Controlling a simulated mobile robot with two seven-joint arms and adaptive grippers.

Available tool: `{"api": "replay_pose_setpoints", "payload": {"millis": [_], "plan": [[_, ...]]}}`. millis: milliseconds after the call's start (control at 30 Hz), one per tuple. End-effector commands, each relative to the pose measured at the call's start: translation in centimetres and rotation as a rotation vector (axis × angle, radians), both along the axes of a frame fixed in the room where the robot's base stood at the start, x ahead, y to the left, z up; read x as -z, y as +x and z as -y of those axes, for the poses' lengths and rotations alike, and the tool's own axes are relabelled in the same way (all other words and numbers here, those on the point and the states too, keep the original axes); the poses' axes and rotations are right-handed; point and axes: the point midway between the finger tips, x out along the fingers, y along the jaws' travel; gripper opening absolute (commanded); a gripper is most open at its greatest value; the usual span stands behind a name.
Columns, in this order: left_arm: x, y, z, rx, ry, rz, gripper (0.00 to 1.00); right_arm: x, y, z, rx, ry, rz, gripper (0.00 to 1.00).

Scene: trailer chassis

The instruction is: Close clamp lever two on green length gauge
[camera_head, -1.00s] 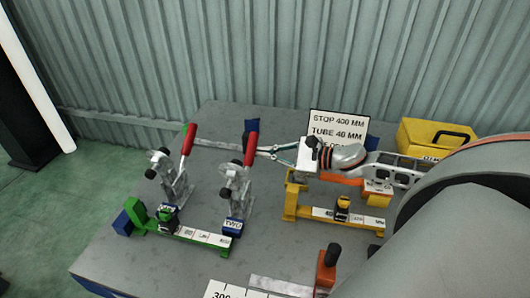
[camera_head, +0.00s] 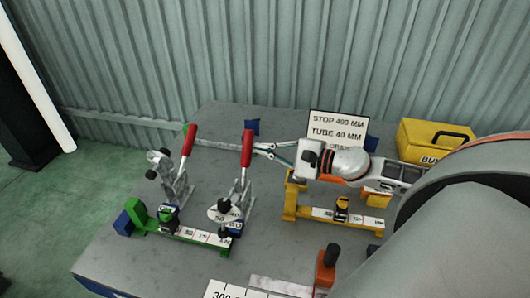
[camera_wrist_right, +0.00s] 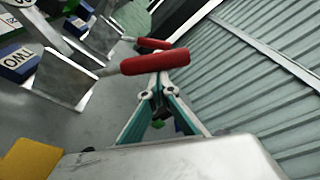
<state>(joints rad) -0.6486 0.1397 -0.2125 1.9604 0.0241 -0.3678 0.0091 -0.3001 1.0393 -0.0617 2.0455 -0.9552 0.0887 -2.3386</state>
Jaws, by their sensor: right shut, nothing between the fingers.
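The green length gauge (camera_head: 185,232) lies on the table at the left, with two toggle clamps behind it. Clamp two's red lever (camera_head: 247,148) stands nearly upright, and its blue block marked TWO (camera_wrist_right: 16,58) shows in the wrist view. Clamp two's arm is low, by a round white numbered piece (camera_head: 222,214) over the gauge's right end. The other clamp's red lever (camera_head: 189,140) leans right, and its arm is raised. My right gripper (camera_head: 259,148) is shut and empty beside lever two; its fingertips (camera_wrist_right: 158,60) overlap the red handle, contact unclear. My left gripper is not in view.
A yellow gauge frame (camera_head: 340,216) stands under my right forearm. A sign (camera_head: 338,125) and a yellow case (camera_head: 425,142) stand behind it. An orange clamp piece (camera_head: 326,270) is at the front. Bare table lies between the gauges.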

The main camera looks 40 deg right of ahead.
Motion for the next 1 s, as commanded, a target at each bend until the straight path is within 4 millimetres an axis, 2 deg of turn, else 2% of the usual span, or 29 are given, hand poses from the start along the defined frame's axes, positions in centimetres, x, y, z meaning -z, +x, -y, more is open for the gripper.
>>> {"api": "replay_pose_setpoints", "payload": {"millis": [300, 1000], "plan": [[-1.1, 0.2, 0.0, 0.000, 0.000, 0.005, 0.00, -1.0, -0.8, -0.9, -0.001, 0.004, -0.004, 0.00], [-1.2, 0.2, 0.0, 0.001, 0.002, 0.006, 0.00, -1.0, -1.3, -0.8, -0.001, 0.007, -0.006, 0.00]]}}
